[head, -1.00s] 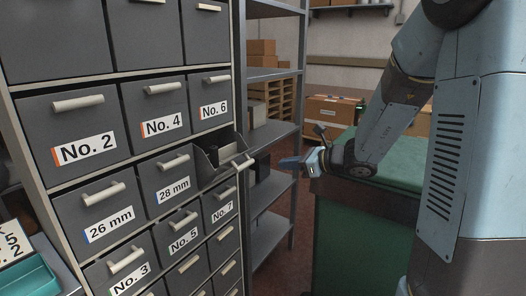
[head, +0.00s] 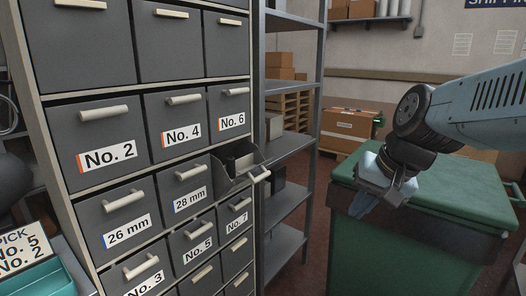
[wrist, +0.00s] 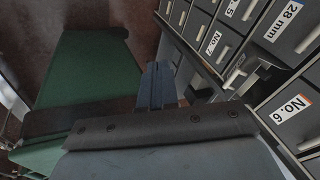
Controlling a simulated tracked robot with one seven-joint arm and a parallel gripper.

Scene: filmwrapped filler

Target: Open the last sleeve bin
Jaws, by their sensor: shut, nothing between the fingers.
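A grey cabinet of labelled bins fills the left of the head view. One bin (head: 240,164) stands pulled out at the right end of the row with the 26 mm and 28 mm bins. The pulled-out bin also shows in the wrist view (wrist: 252,77). The No. 6 bin (head: 230,107) above and No. 7 bin (head: 236,211) below are shut. My gripper (head: 362,206) is shut and empty, well right of the open bin, touching no bin.
A grey shelf rack (head: 296,143) stands just right of the cabinet. A sign reading PICK No. 5, No. 2 (head: 22,246) and a teal tray (head: 42,281) are at lower left.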

